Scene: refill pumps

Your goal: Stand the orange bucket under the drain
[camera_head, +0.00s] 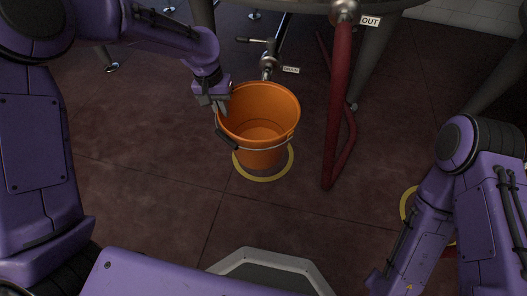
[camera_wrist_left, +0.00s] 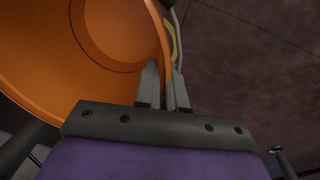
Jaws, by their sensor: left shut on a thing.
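The orange bucket (camera_head: 262,118) is upright and looks empty, over or on a yellow ring (camera_head: 285,170) on the floor. I cannot tell whether its base touches the floor. The drain (camera_head: 267,66), a metal outlet with a lever and a "DRAIN" label, is just behind the bucket's far rim. My left gripper (camera_head: 212,104) is shut on the bucket's rim at its left side. In the left wrist view the fingers (camera_wrist_left: 164,88) pinch the wall of the bucket (camera_wrist_left: 115,60). My right arm shows at the right, but its gripper is out of view.
A red hose (camera_head: 338,100) hangs from the "OUT" fitting (camera_head: 345,12) to the floor, right of the bucket. Metal tank legs (camera_head: 372,60) stand behind. Another yellow ring (camera_head: 407,203) is partly hidden by my right arm. The floor left of the bucket is clear.

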